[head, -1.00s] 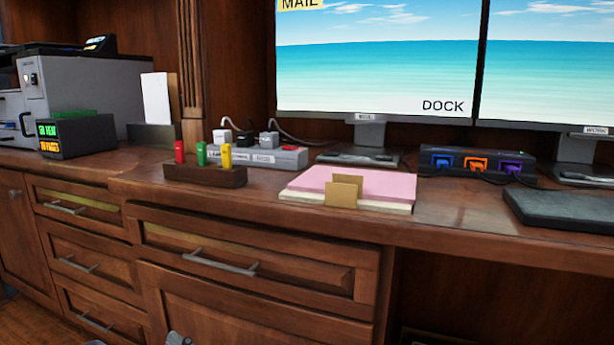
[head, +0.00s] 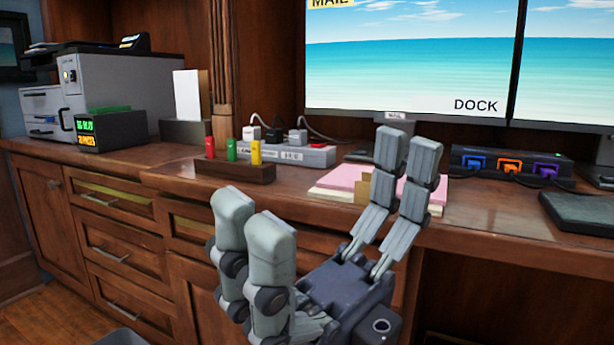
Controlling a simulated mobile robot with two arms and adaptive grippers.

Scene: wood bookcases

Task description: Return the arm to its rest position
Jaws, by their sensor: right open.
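My right gripper (head: 322,205) is in the lower middle of the head view, in front of the desk. Its grey fingers are spread wide apart, with nothing between them. The far fingers cover part of the pink and cream paper stack (head: 338,182) and its tan tab. The near fingers stand before the drawer fronts. I cannot tell whether any finger touches the desk. My left gripper is not in view.
A wooden block (head: 235,172) with red, green and yellow sticks stands left of the papers, before a grey power strip (head: 290,155). A dock (head: 510,165), dark pad (head: 585,212) and monitors are at right. A printer (head: 120,95) stands at left.

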